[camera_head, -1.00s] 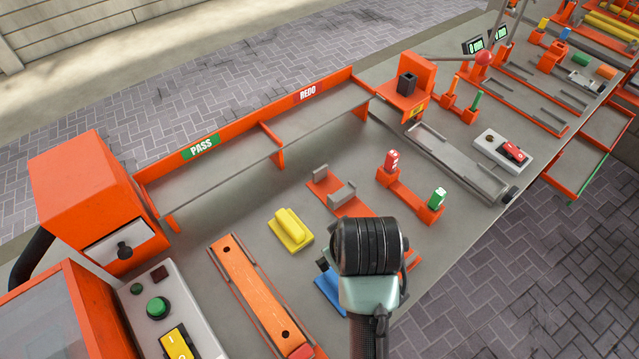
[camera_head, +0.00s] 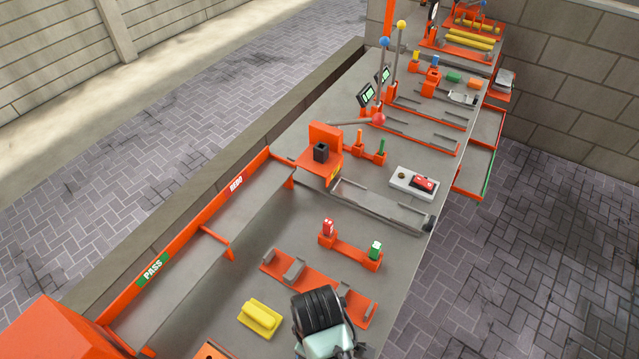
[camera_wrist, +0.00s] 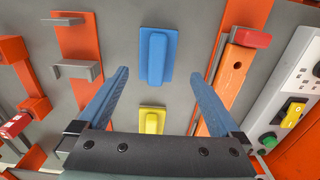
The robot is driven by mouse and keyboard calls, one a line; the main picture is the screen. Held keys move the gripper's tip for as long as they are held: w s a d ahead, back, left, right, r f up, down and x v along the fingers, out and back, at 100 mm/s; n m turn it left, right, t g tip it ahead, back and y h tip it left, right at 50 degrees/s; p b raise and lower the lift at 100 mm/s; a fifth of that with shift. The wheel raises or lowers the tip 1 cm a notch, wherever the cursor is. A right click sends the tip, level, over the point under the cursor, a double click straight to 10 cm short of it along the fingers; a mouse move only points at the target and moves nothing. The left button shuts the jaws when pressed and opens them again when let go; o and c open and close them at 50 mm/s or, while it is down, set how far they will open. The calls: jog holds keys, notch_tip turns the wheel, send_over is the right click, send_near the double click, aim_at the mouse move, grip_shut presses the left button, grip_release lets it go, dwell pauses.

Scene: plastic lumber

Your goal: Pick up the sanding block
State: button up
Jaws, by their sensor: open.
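Two blocks with raised grips look like sanding blocks, one blue and one yellow; I cannot tell which one the task means. The blue block (camera_wrist: 156,55) lies flat on the grey bench at the top middle of the wrist view. The yellow block (camera_wrist: 152,121) lies below it, partly hidden by my gripper's body. The yellow block also shows in the head view (camera_head: 260,318), left of my wrist. My gripper (camera_wrist: 159,74) is open and empty, its two blue fingers spread above the bench. In the head view the fingers and the blue block are hidden or out of frame.
An orange rack with grey brackets (camera_head: 283,271) and an orange stand with red and green pieces (camera_head: 350,248) are near my wrist. An orange plank (camera_wrist: 231,75) lies right of the blocks in the wrist view. PASS and REDO trays (camera_head: 185,285) line the bench's left edge.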

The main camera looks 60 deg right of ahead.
jog(key=shift+s+d+f+p, duration=0.15)
jog(key=shift+f+p, duration=0.1)
jog(key=shift+f, duration=1.4)
jog(key=shift+w+d+f+p, duration=0.1)
jog(key=shift+f+p, duration=0.1)
jog(key=shift+f, duration=1.4)
jog(key=c, duration=1.4)
jog(key=shift+r, duration=0.1)
jog(key=shift+r, duration=0.1)
notch_tip(320, 180, up, 10)
jog(key=shift+f, duration=0.1)
